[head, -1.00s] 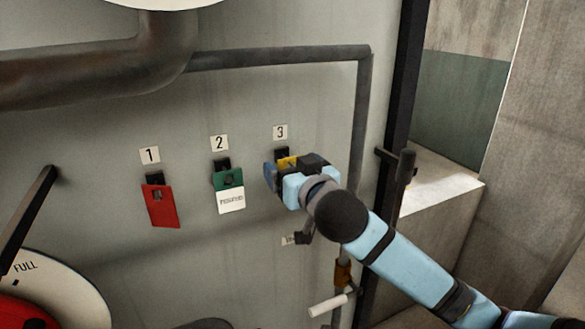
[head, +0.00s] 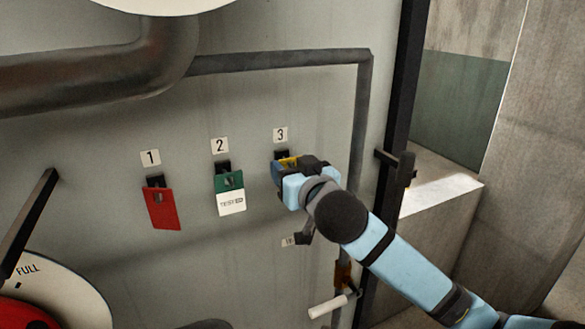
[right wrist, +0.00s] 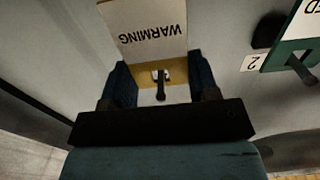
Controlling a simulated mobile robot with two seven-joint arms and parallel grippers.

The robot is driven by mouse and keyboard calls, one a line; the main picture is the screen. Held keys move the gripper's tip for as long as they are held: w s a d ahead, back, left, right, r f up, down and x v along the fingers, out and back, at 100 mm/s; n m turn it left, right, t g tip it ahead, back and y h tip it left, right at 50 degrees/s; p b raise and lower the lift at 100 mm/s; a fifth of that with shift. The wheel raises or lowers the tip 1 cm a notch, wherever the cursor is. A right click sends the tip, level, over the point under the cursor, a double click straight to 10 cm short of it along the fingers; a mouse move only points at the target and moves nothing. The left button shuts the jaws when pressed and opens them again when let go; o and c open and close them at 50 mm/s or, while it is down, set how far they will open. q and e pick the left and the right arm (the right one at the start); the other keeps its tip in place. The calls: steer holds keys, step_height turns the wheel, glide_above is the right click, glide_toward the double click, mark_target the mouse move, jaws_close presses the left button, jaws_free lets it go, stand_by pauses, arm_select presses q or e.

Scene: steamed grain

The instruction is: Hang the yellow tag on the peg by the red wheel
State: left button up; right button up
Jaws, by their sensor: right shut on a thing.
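The yellow tag (head: 288,161) hangs at the peg under label 3 on the grey panel, mostly hidden by my right gripper (head: 285,169). In the right wrist view the tag (right wrist: 179,74) has a yellow part with a slot and a white part reading "WARMING". The peg's end shows in the slot. My right gripper (right wrist: 153,84) is shut on the tag, one dark blue finger at each side. A red round part (head: 18,314), perhaps the red wheel, shows in the lower left corner by a "FULL" dial; no peg is visible beside it. My left gripper is out of view.
A red tag (head: 161,209) hangs at peg 1 and a green and white tag (head: 229,181) at peg 2. A dark pipe (head: 280,58) runs above and down the right. A black lever (head: 35,215) sticks out at left.

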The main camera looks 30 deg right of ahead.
steer(key=shift+s, duration=0.2)
steer(key=shift+s+a, duration=0.1)
steer(key=shift+s, duration=1.4)
steer(key=shift+s, duration=0.1)
steer(key=s+p, duration=0.5)
steer(key=s, duration=0.1)
steer(key=shift+a+p, duration=0.15)
steer(key=shift+p, duration=0.15)
stand_by(0.4)
stand_by(1.1)
